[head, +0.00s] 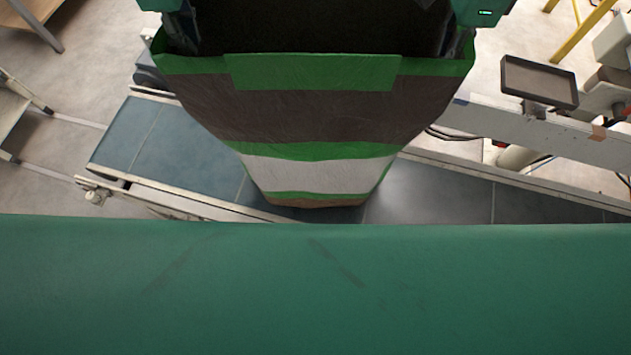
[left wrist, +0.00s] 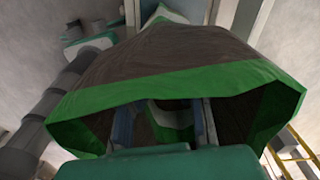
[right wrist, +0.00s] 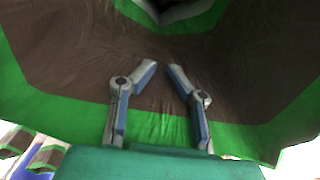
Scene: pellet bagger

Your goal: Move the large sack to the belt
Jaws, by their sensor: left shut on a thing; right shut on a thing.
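The large sack (head: 310,120) is brown with green bands and a white band, and its dark open mouth faces up. It hangs upright between my two grippers, with its lower end in front of the belt (head: 180,150). I cannot tell whether it touches the belt. My left gripper (head: 182,38) is shut on the sack's left rim, and my right gripper (head: 458,40) is shut on its right rim. The sack wall and green rim fill much of the left wrist view (left wrist: 190,55) and right wrist view (right wrist: 80,60). The sack hides the belt's middle.
A grey rail (head: 540,130) runs along the belt's far right side, with a dark tray-like panel (head: 540,82) above it. A yellow frame (head: 583,30) stands at the upper right. Bare belt shows left and right of the sack. Striped sacks (right wrist: 45,155) show at the right wrist view's lower left.

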